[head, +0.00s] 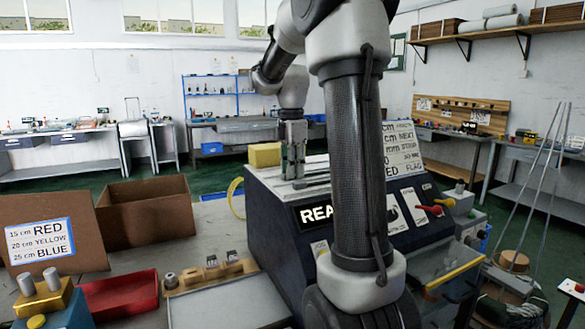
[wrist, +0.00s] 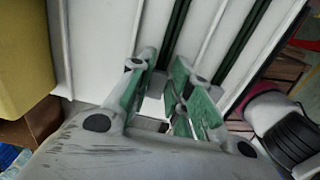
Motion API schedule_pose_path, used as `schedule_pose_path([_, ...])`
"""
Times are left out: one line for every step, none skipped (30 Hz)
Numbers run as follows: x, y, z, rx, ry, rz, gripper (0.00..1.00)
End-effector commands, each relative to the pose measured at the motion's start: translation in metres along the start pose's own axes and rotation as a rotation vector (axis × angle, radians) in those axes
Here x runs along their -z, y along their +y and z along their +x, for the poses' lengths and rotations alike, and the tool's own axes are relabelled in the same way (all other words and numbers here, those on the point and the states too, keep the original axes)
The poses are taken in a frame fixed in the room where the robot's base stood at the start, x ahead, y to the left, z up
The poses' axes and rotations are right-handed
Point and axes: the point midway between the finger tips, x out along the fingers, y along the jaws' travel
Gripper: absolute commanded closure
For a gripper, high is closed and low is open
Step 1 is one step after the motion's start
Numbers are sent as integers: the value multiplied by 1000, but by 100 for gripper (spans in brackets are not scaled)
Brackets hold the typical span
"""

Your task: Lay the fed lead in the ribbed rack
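My gripper (head: 293,172) points down over the white top of the dark machine (head: 268,232) in the head view. In the wrist view its green-padded fingers (wrist: 164,72) stand a little apart, with nothing visible between them. Below them is a white surface with raised pale ribs and long dark green strips (wrist: 258,38); I cannot tell for sure whether this is the ribbed rack. A thin yellow loop (head: 231,196), possibly the lead, hangs at the machine's left side, away from my gripper.
A yellow block (head: 264,155) stands close left of my gripper; it also shows in the wrist view (wrist: 24,55). An open cardboard box (head: 147,211), a red tray (head: 120,296) and a length-and-colour sign (head: 40,242) are at left.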

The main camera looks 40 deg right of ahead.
Motion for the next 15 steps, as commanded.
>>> schedule_pose_path([0,0,0,0,0,0,67])
schedule_pose_path([0,0,0,0,0,0,61])
schedule_pose_path([0,0,0,0,0,0,58])
schedule_pose_path([0,0,0,0,0,0,58])
schedule_pose_path([0,0,0,0,0,0,58])
schedule_pose_path([0,0,0,0,0,0,58])
schedule_pose_path([0,0,0,0,0,0,58])
schedule_pose_path([0,0,0,0,0,0,58])
schedule_pose_path([0,0,0,0,0,0,58])
schedule_pose_path([0,0,0,0,0,0,58])
schedule_pose_path([0,0,0,0,0,0,58])
schedule_pose_path([0,0,-1,0,0,0,58])
schedule_pose_path([0,0,-3,-1,0,0,58])
schedule_pose_path([0,0,-5,-1,0,0,58])
schedule_pose_path([0,1,-10,-2,0,0,58])
